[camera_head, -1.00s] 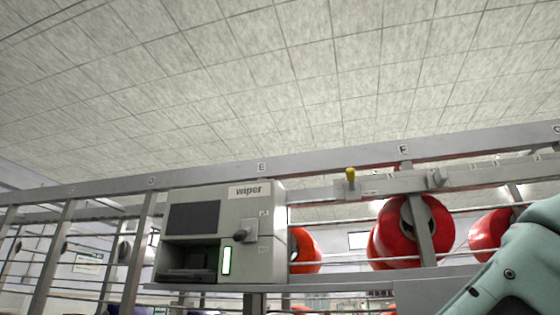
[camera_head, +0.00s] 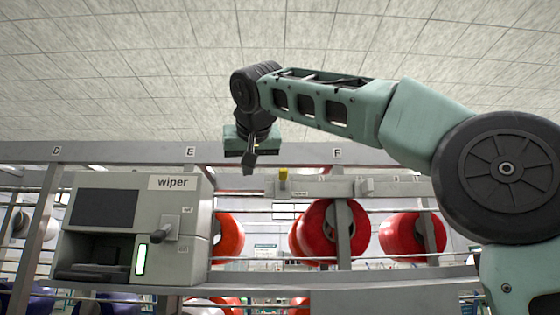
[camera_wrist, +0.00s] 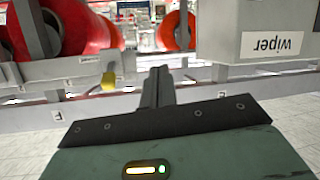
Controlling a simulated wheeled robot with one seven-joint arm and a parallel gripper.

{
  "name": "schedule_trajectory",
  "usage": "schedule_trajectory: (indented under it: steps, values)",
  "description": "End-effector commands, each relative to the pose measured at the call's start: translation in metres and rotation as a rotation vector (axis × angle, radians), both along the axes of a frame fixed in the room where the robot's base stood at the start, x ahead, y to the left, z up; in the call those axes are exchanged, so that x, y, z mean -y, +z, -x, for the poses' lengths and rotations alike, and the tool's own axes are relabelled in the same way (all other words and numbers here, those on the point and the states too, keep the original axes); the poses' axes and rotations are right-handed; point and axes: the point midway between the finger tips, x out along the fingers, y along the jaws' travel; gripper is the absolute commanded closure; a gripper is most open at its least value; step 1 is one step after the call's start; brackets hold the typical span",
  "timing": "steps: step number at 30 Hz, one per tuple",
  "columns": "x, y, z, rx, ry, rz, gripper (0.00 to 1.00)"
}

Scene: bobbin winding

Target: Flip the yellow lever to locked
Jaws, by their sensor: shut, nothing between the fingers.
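The yellow lever (camera_head: 283,174) stands up from a small grey block on the grey rail, right of the wiper box in the head view. It also shows left of centre in the wrist view (camera_wrist: 108,82), where the scene appears upside down. My gripper (camera_head: 248,170) is shut and empty, pointing down just left of the lever in the head view. In the wrist view my gripper (camera_wrist: 158,75) has its fingers together, with a visible gap between them and the lever. I see no contact.
The grey wiper box (camera_head: 130,228) stands left of the lever, with a small knob on its front. Red bobbins (camera_head: 322,230) hang below the rail (camera_head: 400,186). A grey fitting (camera_head: 366,186) sits on the rail right of the lever.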

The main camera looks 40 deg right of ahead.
Motion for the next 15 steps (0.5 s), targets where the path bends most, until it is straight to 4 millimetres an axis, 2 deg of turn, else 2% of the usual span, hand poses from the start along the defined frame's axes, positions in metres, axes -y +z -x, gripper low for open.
schedule_trajectory:
  steps: [1,3,6,9,15]
  values:
    - [0.014,0.029,0.008,0.052,-0.046,-0.013,1.0]
    - [0.031,0.055,0.019,0.11,-0.103,-0.027,1.0]
    - [0.049,0.079,0.033,0.167,-0.162,-0.042,1.0]
    - [0.057,0.091,0.04,0.199,-0.193,-0.05,1.0]
    - [0.06,0.094,0.043,0.209,-0.204,-0.053,1.0]
